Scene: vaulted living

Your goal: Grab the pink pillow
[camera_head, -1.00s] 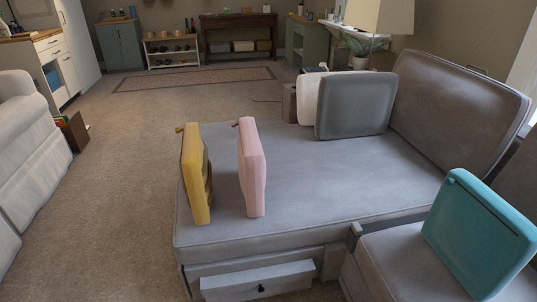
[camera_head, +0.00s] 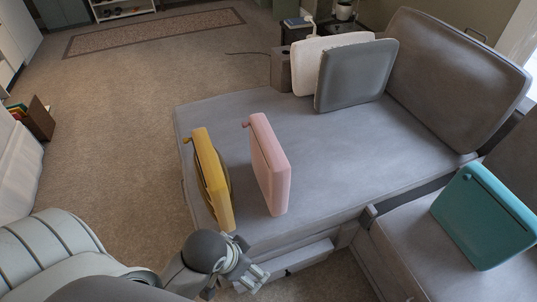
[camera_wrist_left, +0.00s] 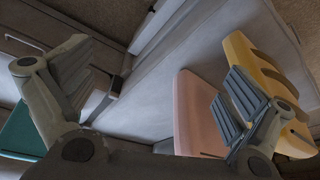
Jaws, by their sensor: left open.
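The pink pillow (camera_head: 268,165) stands upright on the grey sofa seat, just right of a yellow pillow (camera_head: 212,178). In the left wrist view the pink pillow (camera_wrist_left: 196,112) shows between my open fingers, nearer the right finger, which partly covers it. My left gripper (camera_head: 250,274) is low in front of the sofa's front edge, below the yellow and pink pillows, apart from both. In the left wrist view my left gripper (camera_wrist_left: 155,95) is open and empty. My right gripper is not in view.
The grey sofa (camera_head: 330,160) has a drawer below its front edge. A grey pillow (camera_head: 356,76) and a white pillow (camera_head: 305,62) stand at the back. Carpet (camera_head: 120,130) is clear on the left.

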